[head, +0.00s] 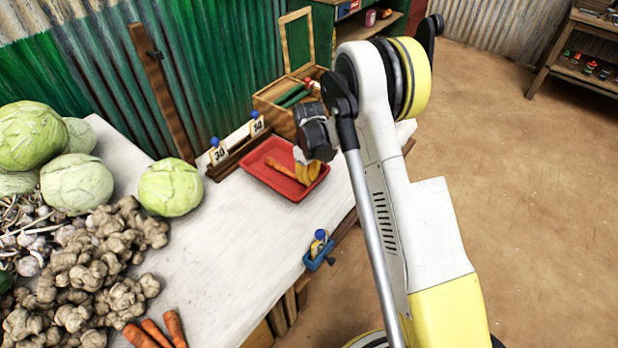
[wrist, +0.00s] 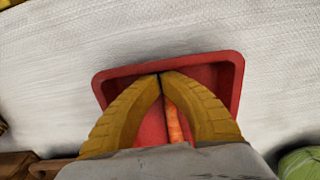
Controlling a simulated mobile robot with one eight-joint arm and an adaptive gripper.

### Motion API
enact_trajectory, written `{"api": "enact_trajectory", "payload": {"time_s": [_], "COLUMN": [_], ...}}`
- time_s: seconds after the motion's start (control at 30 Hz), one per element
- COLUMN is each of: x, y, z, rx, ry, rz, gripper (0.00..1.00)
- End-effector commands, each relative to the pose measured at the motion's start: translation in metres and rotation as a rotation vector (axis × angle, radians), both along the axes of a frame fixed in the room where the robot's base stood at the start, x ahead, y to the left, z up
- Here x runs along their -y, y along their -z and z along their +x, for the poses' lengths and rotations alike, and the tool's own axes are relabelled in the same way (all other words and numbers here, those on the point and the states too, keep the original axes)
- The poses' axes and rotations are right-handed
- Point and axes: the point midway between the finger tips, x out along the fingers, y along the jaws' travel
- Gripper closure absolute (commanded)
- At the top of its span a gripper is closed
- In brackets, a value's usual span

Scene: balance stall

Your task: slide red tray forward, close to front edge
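The red tray (head: 256,163) lies on the white-topped table, in front of the wooden card rack. A carrot (head: 280,167) lies in it. My gripper (head: 306,182) is over the right part of the tray, pointing down. In the wrist view its yellow fingers (wrist: 161,73) meet at the tips inside the outline of the tray (wrist: 235,73), close to one rim. No object shows between the tips. The carrot also shows in the wrist view (wrist: 174,125), behind and between the fingers. Whether the tips touch the tray floor or rim I cannot tell.
The card rack (head: 238,150) with number cards stands behind the tray, and a wooden box (head: 275,97) with green vegetables stands farther back. Cabbages (head: 170,188) and ginger (head: 105,260) fill the left. A small blue holder (head: 318,258) sits at the table's edge. White tabletop (head: 245,245) before the tray is clear.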

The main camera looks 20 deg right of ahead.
Motion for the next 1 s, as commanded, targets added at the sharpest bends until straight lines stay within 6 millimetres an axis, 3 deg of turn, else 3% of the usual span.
{"api": "enact_trajectory", "payload": {"time_s": [0.27, 0.63, 1.0], "x": [0.005, 0.051, 0.055], "y": [0.000, 0.001, -0.001], "z": [-0.006, -0.069, -0.075], "rx": [0.000, 0.000, 0.000], "ry": [0.002, 0.002, 0.000], "rz": [0.000, 0.000, 0.000], "gripper": [1.00, 1.00, 1.00]}}
